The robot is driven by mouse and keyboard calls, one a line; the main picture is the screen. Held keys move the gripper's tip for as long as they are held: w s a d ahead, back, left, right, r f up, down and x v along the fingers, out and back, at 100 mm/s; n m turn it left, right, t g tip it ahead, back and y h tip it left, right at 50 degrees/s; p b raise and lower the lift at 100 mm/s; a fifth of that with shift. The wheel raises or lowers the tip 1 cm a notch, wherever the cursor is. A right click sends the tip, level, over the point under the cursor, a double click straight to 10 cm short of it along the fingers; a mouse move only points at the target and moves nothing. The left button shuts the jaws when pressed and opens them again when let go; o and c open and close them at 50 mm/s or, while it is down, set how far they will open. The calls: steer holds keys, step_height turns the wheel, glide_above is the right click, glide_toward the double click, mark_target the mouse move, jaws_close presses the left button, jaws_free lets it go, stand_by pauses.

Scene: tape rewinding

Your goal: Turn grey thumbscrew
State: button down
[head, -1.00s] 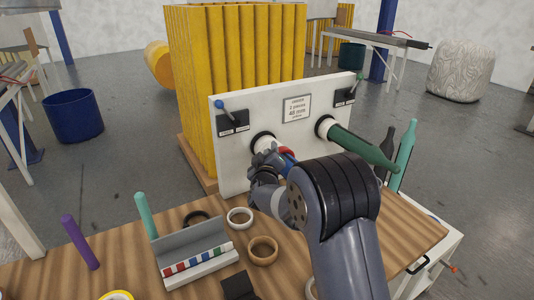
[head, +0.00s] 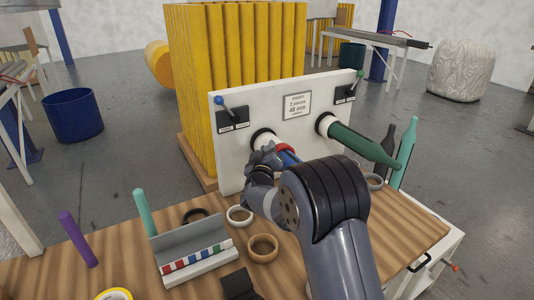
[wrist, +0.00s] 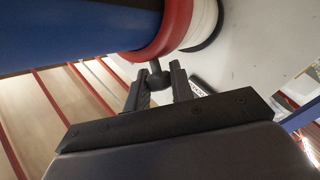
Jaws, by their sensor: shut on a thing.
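The grey thumbscrew (wrist: 156,76) shows in the wrist view as a small dark knob on a stem, just under a red collar (wrist: 165,35). My gripper (wrist: 158,84) is shut on it, one finger on each side. The collar sits on a blue shaft (wrist: 80,25) with a white part beyond it, toward the white panel. In the head view my gripper (head: 262,158) is at the left spindle, and the red collar (head: 285,148) shows partly behind my arm. The thumbscrew is hidden in the head view.
The white panel (head: 240,160) stands at the back of the wooden table. A tray with coloured pieces (head: 195,262), several rings and upright rods stand at the left. Dark and green bottles stand at the right.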

steer(key=c, duration=1.2)
jaws_free()
steer(key=shift+s, duration=0.1)
steer(key=s+b, duration=0.1)
steer(key=s, duration=0.9)
steer(key=shift+s+a+f+b, duration=0.25)
steer(key=shift+a+f+b, duration=0.1)
steer(key=shift+f, duration=0.1)
steer(key=w, duration=0.3)
steer(key=w+p, duration=0.1)
steer(key=w, duration=0.3)
steer(key=w+r+p, duration=0.1)
steer(key=w, duration=0.3)
steer(key=shift+d, duration=0.4)
steer(key=shift+r+p, duration=0.1)
steer(key=shift+p, duration=0.2)
steer(key=shift+s+n+g+y, duration=0.15)
steer(key=shift+n+g+y, duration=0.15)
steer(key=shift+n+y, duration=0.2)
